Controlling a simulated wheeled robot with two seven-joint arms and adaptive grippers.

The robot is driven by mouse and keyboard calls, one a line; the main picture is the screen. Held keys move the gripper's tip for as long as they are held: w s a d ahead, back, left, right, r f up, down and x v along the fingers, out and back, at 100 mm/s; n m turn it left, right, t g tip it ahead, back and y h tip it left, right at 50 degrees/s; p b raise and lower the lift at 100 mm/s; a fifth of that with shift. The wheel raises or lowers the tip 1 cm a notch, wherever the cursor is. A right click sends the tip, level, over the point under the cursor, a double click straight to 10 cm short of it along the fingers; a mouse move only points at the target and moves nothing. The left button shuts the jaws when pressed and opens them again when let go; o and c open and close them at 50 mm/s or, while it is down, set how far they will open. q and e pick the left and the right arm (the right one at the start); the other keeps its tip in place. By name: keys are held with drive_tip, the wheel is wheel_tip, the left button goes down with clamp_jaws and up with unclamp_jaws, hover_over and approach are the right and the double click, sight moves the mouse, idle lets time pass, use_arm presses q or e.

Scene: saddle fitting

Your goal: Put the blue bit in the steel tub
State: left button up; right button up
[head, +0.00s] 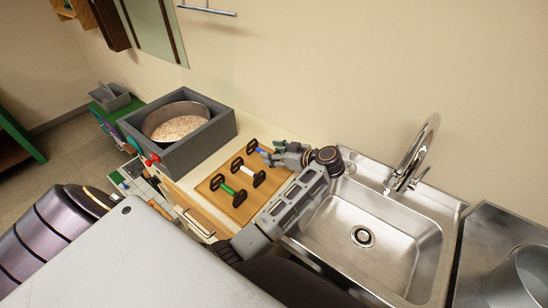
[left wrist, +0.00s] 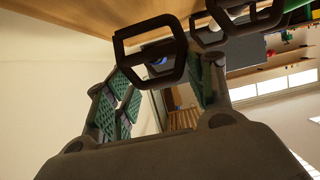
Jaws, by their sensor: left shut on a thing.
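The blue bit (head: 262,152), a short blue bar with black end rings, is at the far edge of a wooden board (head: 222,203). My left gripper (head: 274,153) is at it and shut on it; the fingers partly hide the bar and one ring. In the left wrist view, a black ring (left wrist: 178,50) shows between the green-padded fingers (left wrist: 165,90), with a little blue behind it. I cannot tell whether the bit still touches the board. The steel tub (head: 520,278) is at the lower right edge, partly cut off. My right gripper is not in view.
A white bit (head: 247,169) and a green bit (head: 227,188) lie on the board beside the blue one. A grey box (head: 190,150) holding a round pan is behind left. A sink (head: 385,235) with a tall tap (head: 412,155) lies between board and tub.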

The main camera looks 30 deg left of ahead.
use_arm(q)
drive_tip(key=shift+f, duration=1.05)
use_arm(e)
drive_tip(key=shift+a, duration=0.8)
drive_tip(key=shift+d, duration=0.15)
use_arm(q)
drive_tip(key=shift+f, duration=0.1)
drive_tip(key=o, duration=0.8)
drive_tip(key=shift+o, duration=0.4)
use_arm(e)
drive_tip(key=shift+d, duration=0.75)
